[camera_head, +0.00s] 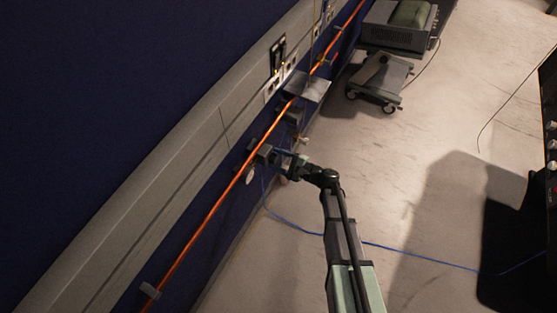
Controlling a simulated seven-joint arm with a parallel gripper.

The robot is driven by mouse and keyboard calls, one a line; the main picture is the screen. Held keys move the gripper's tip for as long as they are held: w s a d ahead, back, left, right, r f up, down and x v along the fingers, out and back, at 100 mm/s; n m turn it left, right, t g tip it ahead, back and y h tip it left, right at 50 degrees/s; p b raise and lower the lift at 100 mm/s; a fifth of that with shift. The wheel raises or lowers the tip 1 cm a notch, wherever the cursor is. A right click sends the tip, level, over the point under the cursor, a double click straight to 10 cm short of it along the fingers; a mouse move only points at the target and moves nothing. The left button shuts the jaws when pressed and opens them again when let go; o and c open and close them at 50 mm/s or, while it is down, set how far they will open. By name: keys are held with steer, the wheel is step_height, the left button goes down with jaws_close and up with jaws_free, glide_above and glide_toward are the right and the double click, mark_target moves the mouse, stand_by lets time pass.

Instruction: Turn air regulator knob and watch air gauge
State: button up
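My arm reaches up from the bottom of the head view to the wall. My gripper (278,156) is at its end, close beside a small dark block (264,153) by the orange pipe. This block may be the air regulator, but its knob cannot be made out. I cannot tell whether the gripper touches it. A small pale round thing (250,175) just below the block may be the air gauge; no dial or needle can be read. The gripper's fingers are too small and dark to show whether they are open or shut.
An orange pipe (213,214) runs along the dark blue wall below a grey trunking (190,150) with sockets. A small grey shelf (308,87) juts out above the gripper. A wheeled cart (381,76) stands at the top.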

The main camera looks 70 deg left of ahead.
steer(key=shift+o, duration=0.3)
steer(key=shift+w+d, duration=0.1)
steer(key=v, duration=1.3)
steer(key=shift+w+d, duration=0.25)
steer(key=shift+f, duration=0.1)
steer(key=s+d+f+n+t+h, duration=0.2)
steer(key=d+f+n+t+h, duration=0.2)
steer(key=d+f+n+h, duration=0.55)
steer(key=w+d+f+m+t+h, duration=0.1)
steer(key=w+d+f, duration=0.15)
steer(key=d, duration=0.65)
steer(key=w+d+f+t+h, duration=0.1)
steer(key=w+d+f, duration=0.15)
steer(key=d, duration=0.65)
steer(key=w+d+f+m+t+h, duration=0.1)
steer(key=w+d+h, duration=0.15)
steer(key=d, duration=0.55)
steer(key=s+d+f+m+g+y, duration=0.1)
steer(key=d+m, duration=0.2)
steer(key=d, duration=1.2)
steer(key=s+d+f+m+g+y, duration=0.1)
steer(key=d+m, duration=0.3)
steer(key=d, duration=1.2)
steer(key=shift+s+f, duration=0.2)
steer(key=shift+s, duration=0.5)
